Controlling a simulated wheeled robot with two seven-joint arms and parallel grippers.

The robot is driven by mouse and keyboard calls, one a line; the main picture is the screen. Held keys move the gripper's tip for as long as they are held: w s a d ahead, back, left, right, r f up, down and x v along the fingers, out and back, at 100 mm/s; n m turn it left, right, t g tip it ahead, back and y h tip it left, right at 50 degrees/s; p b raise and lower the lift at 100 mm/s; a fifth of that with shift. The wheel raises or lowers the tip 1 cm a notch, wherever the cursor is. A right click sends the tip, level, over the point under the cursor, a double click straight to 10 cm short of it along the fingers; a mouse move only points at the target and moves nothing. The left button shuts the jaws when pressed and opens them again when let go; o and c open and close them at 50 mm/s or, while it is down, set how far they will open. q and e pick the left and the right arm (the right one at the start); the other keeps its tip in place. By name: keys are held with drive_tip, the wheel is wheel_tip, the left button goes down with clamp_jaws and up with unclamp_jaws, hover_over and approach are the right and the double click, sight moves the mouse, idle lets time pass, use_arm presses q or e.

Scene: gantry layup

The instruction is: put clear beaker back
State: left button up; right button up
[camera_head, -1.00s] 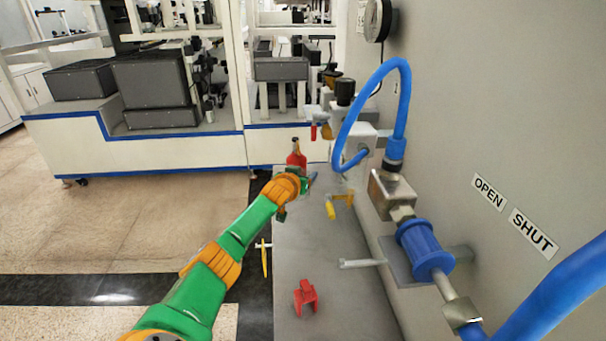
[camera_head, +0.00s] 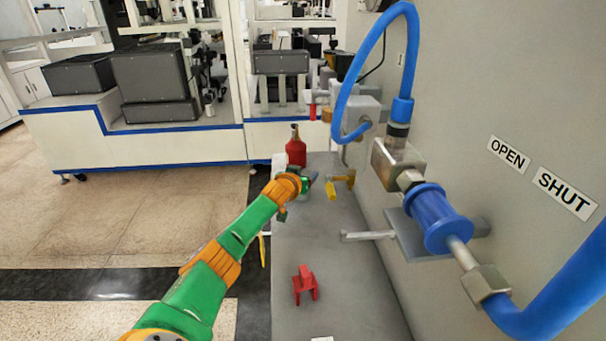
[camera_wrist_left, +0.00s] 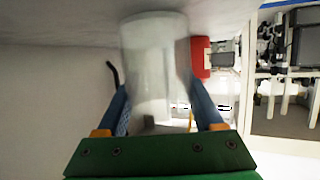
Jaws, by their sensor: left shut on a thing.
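The clear beaker (camera_wrist_left: 155,65) stands large between the two blue fingers of my left gripper (camera_wrist_left: 160,100) in the wrist view. The gripper is shut on it, with a finger at each side. In the head view my left gripper (camera_head: 303,184) is over the far part of the grey bench top (camera_head: 340,255). A pale edge of the beaker (camera_head: 278,163) shows just behind it, mostly hidden by the wrist. I cannot tell whether the beaker touches the bench. My right gripper is not in view.
A red bottle (camera_head: 296,150) stands just beyond the gripper. A yellow-handled valve (camera_head: 340,184) is close on its right. A red clamp-like piece (camera_head: 304,284) lies on the near bench. Blue hose and pipe fittings (camera_head: 435,218) jut from the right wall.

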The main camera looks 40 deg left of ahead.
use_arm(q)
drive_tip(key=shift+f, duration=0.3)
drive_tip(key=o, duration=1.5)
drive_tip(key=shift+s+d+r, duration=0.15)
drive_tip(key=shift+s+d, duration=0.05)
drive_tip(key=shift+s, duration=0.15)
drive_tip(key=shift+p+v, duration=0.35)
drive_tip(key=shift+v, duration=2.8)
